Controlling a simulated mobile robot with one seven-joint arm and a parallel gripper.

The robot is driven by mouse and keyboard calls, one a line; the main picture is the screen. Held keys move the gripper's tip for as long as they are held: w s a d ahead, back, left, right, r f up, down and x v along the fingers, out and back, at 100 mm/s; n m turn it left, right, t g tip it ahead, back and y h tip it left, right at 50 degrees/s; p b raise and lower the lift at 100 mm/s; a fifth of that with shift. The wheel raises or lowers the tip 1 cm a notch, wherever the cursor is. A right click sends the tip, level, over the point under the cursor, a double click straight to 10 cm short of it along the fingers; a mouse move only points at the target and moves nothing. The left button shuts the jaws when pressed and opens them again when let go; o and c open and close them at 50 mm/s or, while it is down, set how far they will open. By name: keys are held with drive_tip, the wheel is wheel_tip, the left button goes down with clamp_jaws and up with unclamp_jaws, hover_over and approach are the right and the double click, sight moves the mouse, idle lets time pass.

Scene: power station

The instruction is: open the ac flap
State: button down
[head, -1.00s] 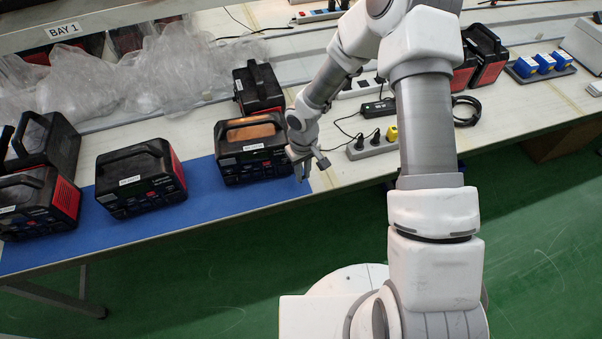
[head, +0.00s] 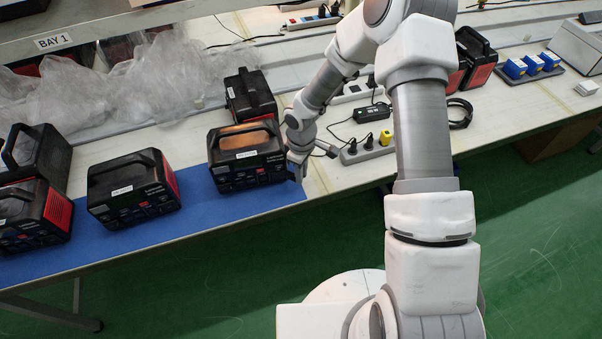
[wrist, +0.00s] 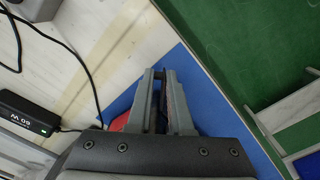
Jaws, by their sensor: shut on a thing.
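The power station (head: 247,170) nearest my gripper is a black box with a brown patch under its handle and a white label. It stands on the blue mat (head: 200,212). My gripper (head: 296,172) is at its right front end, against or very close to it. In the wrist view my gripper (wrist: 161,78) has its fingers close together around a thin dark piece, apparently the ac flap. The flap's hinge and how far it stands open are hidden. A bit of red casing (wrist: 119,123) shows left of the fingers.
More power stations stand left (head: 133,188) and behind (head: 250,95). A power strip (head: 367,150) with a yellow plug and a black adapter (head: 372,115) with cables lie to the right. Clear plastic wrap (head: 130,85) lies at the back. Green floor lies beyond the front edge.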

drive_tip(key=c, duration=0.9)
unclamp_jaws()
wheel_tip(320, 180, up, 18)
drive_tip(key=shift+f+p, duration=0.25)
drive_tip(key=shift+p, duration=0.3)
drive_tip(key=s+d+r+m+t+h, duration=0.1)
drive_tip(key=s+d+r+m, duration=0.25)
drive_tip(key=r, duration=0.45)
drive_tip(key=s+d+r+m+t+h, duration=0.1)
drive_tip(key=s+d+r+m, duration=0.1)
drive_tip(key=s+d+r, duration=0.4)
drive_tip(key=s+r+m+t, duration=0.1)
drive_tip(key=s+r+m, duration=0.1)
drive_tip(key=s, duration=0.2)
drive_tip(key=s+r+m+t+y, duration=0.1)
drive_tip(key=s+r+m, duration=0.1)
drive_tip(key=s+r, duration=0.1)
drive_tip(key=s+d+r+m+t+y, duration=0.1)
drive_tip(key=s+r+m, duration=0.1)
drive_tip(key=s, duration=0.3)
drive_tip(key=shift+d+r+t, duration=0.1)
drive_tip(key=shift+r+t, duration=0.2)
drive_tip(key=shift+r, duration=0.2)
